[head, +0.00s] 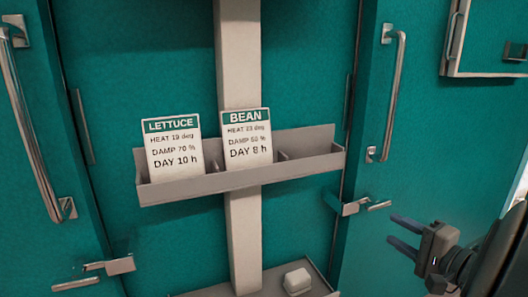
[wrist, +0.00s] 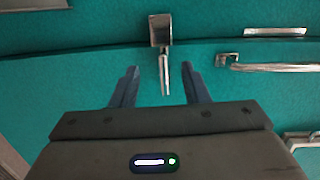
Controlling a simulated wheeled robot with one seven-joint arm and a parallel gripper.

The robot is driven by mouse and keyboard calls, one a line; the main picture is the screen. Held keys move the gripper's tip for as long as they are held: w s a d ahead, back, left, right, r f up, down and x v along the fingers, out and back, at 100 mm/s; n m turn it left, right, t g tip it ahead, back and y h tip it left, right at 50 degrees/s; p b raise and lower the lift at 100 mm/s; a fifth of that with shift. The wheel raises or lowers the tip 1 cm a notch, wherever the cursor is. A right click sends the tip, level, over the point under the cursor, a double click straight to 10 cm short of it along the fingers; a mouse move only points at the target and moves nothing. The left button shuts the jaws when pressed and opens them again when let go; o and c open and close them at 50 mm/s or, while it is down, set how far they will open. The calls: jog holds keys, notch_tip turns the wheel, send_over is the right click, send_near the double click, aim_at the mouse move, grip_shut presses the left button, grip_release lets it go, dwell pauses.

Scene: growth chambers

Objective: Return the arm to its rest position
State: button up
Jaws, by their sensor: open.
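My gripper (head: 405,235) is at the lower right of the head view, with its two blue fingers apart and nothing between them. It also shows in the wrist view (wrist: 157,88), open and empty. Beyond the fingers there is a metal latch (wrist: 161,40) on a teal chamber front. In the head view a latch (head: 355,205) sits to the left of the fingers, with a visible gap between. My arm runs off the right edge of the head view.
A grey card rack (head: 310,165) on a pale post holds a LETTUCE card (head: 173,155) and a BEAN card (head: 246,140). A lower tray (head: 240,290) bears a small white block (head: 297,281). Teal doors with long handles (head: 393,95) (head: 35,130) stand on both sides.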

jog(key=s+a+r+n+g+y+p, duration=0.1)
jog(key=s+a+r+n+g+p, duration=0.25)
jog(key=a+g+p, duration=0.45)
jog(key=s+a+r+n+g+p, duration=0.3)
jog(key=s+a+p, duration=0.15)
jog(key=a, duration=0.55)
jog(key=s+r+n+g+h+p, duration=0.1)
jog(key=s+r+n+h+p, duration=0.1)
jog(key=p, duration=0.5)
jog(key=s+r+n+h+p, duration=0.2)
jog(key=r+n+h+p, duration=0.2)
jog(key=r, duration=0.5)
jog(key=h+p, duration=0.2)
jog(key=shift+s+d+g+p, duration=0.15)
jog(key=shift+s+g+p, duration=0.1)
jog(key=shift+g+p, duration=0.15)
jog(key=shift+n, duration=0.25)
jog(key=shift+c, duration=0.6)
jog(key=shift+d, duration=0.15)
